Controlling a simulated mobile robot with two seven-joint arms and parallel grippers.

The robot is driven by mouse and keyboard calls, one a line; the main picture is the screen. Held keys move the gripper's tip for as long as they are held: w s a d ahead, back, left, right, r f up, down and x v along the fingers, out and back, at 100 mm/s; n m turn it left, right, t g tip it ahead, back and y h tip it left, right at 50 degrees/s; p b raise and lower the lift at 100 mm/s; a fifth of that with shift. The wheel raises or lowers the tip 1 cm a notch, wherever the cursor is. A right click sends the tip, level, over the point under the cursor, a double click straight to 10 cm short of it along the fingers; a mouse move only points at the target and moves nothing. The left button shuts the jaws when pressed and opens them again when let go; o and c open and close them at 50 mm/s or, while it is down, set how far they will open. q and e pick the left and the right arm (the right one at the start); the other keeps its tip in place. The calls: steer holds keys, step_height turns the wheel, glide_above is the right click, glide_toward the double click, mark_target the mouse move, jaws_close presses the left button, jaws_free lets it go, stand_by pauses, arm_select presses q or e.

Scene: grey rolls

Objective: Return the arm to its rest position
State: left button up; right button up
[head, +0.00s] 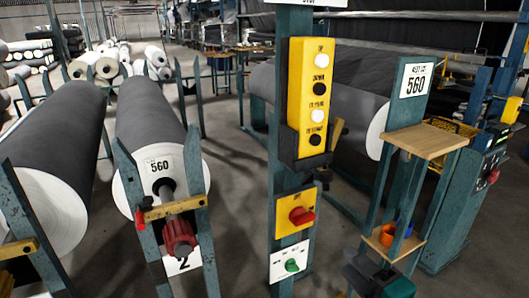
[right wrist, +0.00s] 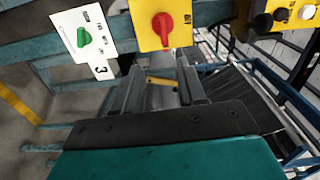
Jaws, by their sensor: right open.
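My right gripper (head: 360,264) is at the bottom of the head view, right of the teal post (head: 283,205) and below the wooden shelf. In the right wrist view my right gripper (right wrist: 158,76) shows its two dark fingers apart, with nothing seen held between them. A red switch on a yellow plate (head: 296,209) and a green knob on a white plate (head: 290,261) are on the post. They also appear at the top of the wrist view, the red switch (right wrist: 163,27) and the green knob (right wrist: 84,38). My left gripper is not in view.
A yellow button box (head: 311,97) is on the post above the switch. A wooden shelf (head: 425,140) stands to the right, with orange and blue items (head: 389,236) on a lower shelf. Grey rolls (head: 150,130) on teal stands fill the left. Grey floor is open between them.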

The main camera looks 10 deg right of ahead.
steer(key=s+a+f+n+g+h, duration=0.1)
steer(key=s+a+f+n+g, duration=0.3)
steer(key=f+n, duration=0.35)
steer(key=s+a+f+n+g+h, duration=0.1)
steer(key=s+a+f+n+g, duration=0.15)
steer(key=s+f+n, duration=0.45)
arm_select(q)
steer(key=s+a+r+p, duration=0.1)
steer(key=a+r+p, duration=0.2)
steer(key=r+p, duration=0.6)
steer(key=p, duration=0.4)
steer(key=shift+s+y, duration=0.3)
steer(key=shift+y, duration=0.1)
arm_select(e)
step_height(320, 180, up, 8)
steer(key=d+n+h, duration=0.1)
steer(key=d+h, duration=0.1)
steer(key=shift+s+r+n, duration=0.15)
steer(key=shift+s+n, duration=0.1)
steer(key=shift+n, duration=0.1)
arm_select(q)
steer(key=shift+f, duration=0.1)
arm_select(e)
steer(key=shift+d+t, duration=0.1)
steer(key=shift+t, duration=0.15)
steer(key=shift+c, duration=0.3)
